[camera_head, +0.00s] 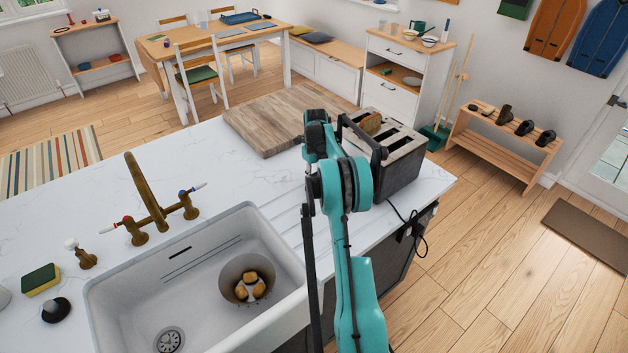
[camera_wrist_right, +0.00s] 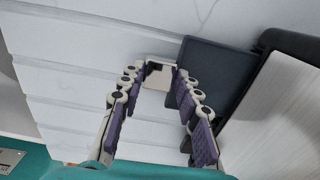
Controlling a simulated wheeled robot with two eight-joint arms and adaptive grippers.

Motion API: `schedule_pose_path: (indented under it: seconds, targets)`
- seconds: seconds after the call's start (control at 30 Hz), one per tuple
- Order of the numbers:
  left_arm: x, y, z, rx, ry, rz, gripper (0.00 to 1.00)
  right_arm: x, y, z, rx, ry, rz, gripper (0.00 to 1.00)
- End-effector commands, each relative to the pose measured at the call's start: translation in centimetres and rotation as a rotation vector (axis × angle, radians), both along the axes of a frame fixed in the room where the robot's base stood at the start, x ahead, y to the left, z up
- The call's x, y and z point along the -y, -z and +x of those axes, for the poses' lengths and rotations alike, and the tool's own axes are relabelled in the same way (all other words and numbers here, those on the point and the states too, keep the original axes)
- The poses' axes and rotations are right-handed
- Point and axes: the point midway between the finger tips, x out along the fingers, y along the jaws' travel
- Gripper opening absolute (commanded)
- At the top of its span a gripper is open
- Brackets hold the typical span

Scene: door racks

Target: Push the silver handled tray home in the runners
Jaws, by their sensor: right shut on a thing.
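The toaster (camera_head: 405,158), grey with black ends and a slice of bread in one slot, stands on the white worktop near its right end. In the wrist view the toaster's side (camera_wrist_right: 275,115) fills the right. A dark flat tray (camera_wrist_right: 207,75) sticks out from beside it over the worktop, with a small silver handle (camera_wrist_right: 158,76) at its outer end. My right gripper (camera_wrist_right: 160,82) has its purple-padded fingers closed around this handle. In the head view my teal right arm hides the gripper and the tray. My left gripper is not in view.
A wooden board (camera_head: 275,120) lies behind my arm. A white sink (camera_head: 200,285) with a brass tap (camera_head: 148,190) is to the left, with a bowl (camera_head: 246,278) in it. A black cord (camera_head: 405,225) hangs over the worktop's right edge. Grooved worktop lies left of the tray.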

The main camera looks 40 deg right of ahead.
Motion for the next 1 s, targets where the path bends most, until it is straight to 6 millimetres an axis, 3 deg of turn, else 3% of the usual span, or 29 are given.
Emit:
schedule_pose_path:
  seconds: [1.0]
  targets:
    - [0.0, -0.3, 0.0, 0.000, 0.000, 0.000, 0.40, 2.6, 0.0, -0.3, 0.000, 0.000, 0.000, 0.00]
